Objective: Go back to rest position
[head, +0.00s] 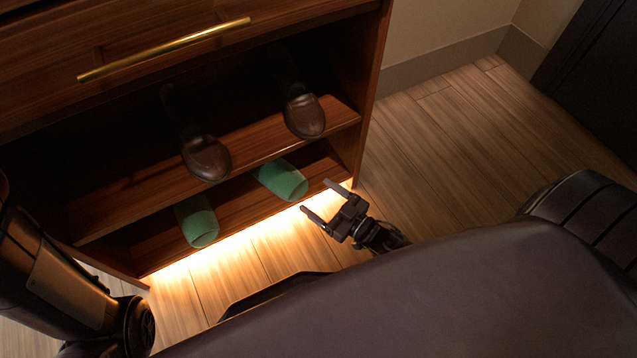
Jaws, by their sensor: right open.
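My right gripper (315,200) is open and empty, its two dark fingers pointing up and left toward the lower shelf of a wooden shoe cabinet. It is a little in front of the cabinet's lower right corner, apart from the slippers. My left arm comes in at the lower left beside the cabinet; its gripper is not visible. A green slipper (281,180) lies on the lower shelf nearest my right gripper. Another green slipper (198,222) lies to its left on the same shelf.
The wooden cabinet's upper shelf (258,143) holds two brown shoes, one (206,158) left and one (304,117) right. A brass handle (165,50) crosses the drawer above. Light glows under the cabinet. Wooden floor (450,140) is clear to the right, up to a dark panel (595,80).

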